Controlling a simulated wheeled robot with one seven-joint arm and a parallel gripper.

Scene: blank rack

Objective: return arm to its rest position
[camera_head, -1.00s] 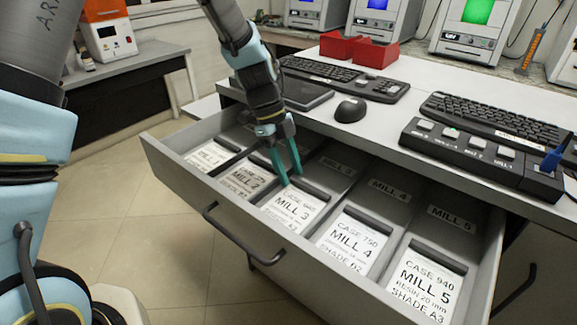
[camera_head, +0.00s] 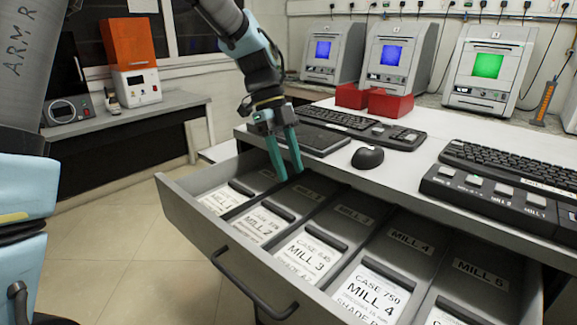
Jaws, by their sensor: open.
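My gripper (camera_head: 287,156) hangs at the end of my arm, its two teal fingers pointing down and apart. It is open with nothing between the fingers. It is above the back part of the open drawer (camera_head: 205,235), near the MILL 2 compartment and the desk's front edge. The drawer compartments hold labelled blocks, among them the MILL 2 block (camera_head: 262,224), the MILL 3 block (camera_head: 308,254) and the MILL 4 block (camera_head: 368,293). I cannot tell the exact height of the fingertips above the drawer.
The desk (camera_head: 330,170) behind carries a mouse (camera_head: 367,157), a keyboard (camera_head: 372,127), a button panel (camera_head: 490,192) and red boxes (camera_head: 390,104). Milling machines (camera_head: 400,58) stand along the wall. A drawer handle (camera_head: 250,285) juts forward. Open floor (camera_head: 110,260) lies at left.

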